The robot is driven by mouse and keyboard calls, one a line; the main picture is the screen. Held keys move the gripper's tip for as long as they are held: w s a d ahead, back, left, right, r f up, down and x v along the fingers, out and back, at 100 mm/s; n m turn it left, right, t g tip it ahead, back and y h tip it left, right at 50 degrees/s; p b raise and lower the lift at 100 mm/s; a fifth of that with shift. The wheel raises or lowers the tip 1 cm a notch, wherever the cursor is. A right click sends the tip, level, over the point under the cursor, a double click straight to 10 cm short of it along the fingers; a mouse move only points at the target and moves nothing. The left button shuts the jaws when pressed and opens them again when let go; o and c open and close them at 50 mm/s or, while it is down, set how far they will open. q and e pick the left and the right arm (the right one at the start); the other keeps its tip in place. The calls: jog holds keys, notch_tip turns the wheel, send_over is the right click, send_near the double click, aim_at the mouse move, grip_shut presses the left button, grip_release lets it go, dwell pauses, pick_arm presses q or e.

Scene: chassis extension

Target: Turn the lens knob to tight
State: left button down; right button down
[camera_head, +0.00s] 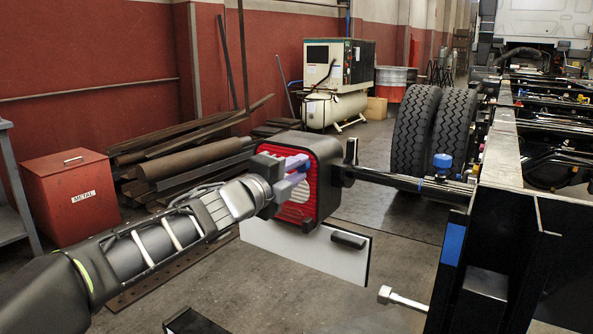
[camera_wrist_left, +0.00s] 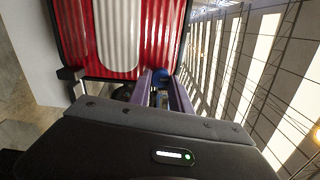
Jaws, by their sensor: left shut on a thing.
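The lamp has a black square housing (camera_head: 325,160) and a red lens with a white striped middle (camera_head: 299,212). It hangs on a dark bar at the left end of the chassis. In the left wrist view the red and white lens (camera_wrist_left: 120,35) fills the upper left. My left gripper (camera_head: 296,175), with purple fingers, is at the upper part of the lens face. It is shut on the lens knob, which is largely hidden by the fingers. In the left wrist view the fingers (camera_wrist_left: 160,92) are beside the lens edge. The knob's setting cannot be read. My right gripper is not in view.
A white plate with a black handle (camera_head: 315,249) is below the lamp. The chassis frame (camera_head: 502,150), with a blue knob (camera_head: 442,162) and a metal rod (camera_head: 403,300), is at the right. Tyres (camera_head: 415,130) stand behind. A red metal bin (camera_head: 72,195) is at the left.

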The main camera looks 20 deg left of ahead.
pick_arm(q)
jog(key=c, duration=1.2)
grip_release()
jog(key=shift+s, duration=0.1)
jog(key=s, duration=0.2)
jog(key=s+p, duration=0.1)
jog(key=s, duration=0.2)
jog(key=s+a+p, duration=0.1)
jog(key=s, duration=0.1)
jog(key=shift+s, duration=0.3)
